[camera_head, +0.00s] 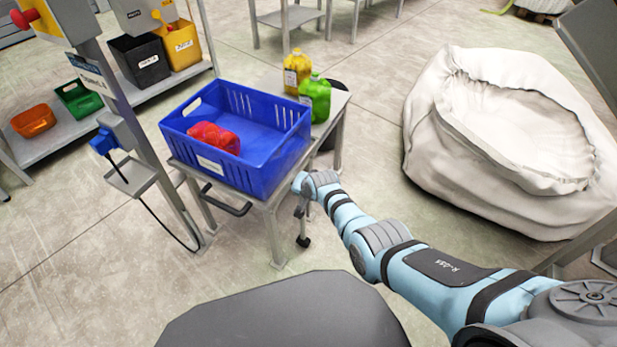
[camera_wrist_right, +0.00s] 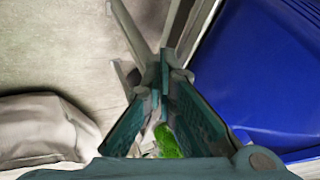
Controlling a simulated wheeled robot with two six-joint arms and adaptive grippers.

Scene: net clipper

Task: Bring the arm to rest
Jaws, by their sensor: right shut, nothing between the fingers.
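My right arm (camera_head: 385,252) reaches in from the lower right, and its wrist end is beside the front right corner of the blue crate (camera_head: 222,160). My right gripper (camera_wrist_right: 164,65) shows in the right wrist view with its fingertips together. Nothing is held between them. A patch of green shows through the gap behind the fingertips, beyond the gripper. The blue crate also shows in the right wrist view (camera_wrist_right: 265,75), to the right of the fingers and apart from them. My left gripper is not in view.
The crate sits on a grey metal table and holds a red bottle (camera_head: 214,137). A yellow jug (camera_head: 297,72) and a green jug (camera_head: 315,98) stand behind it at the right. A large white sack (camera_head: 440,150) stands at the right. Open floor lies between table and sack.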

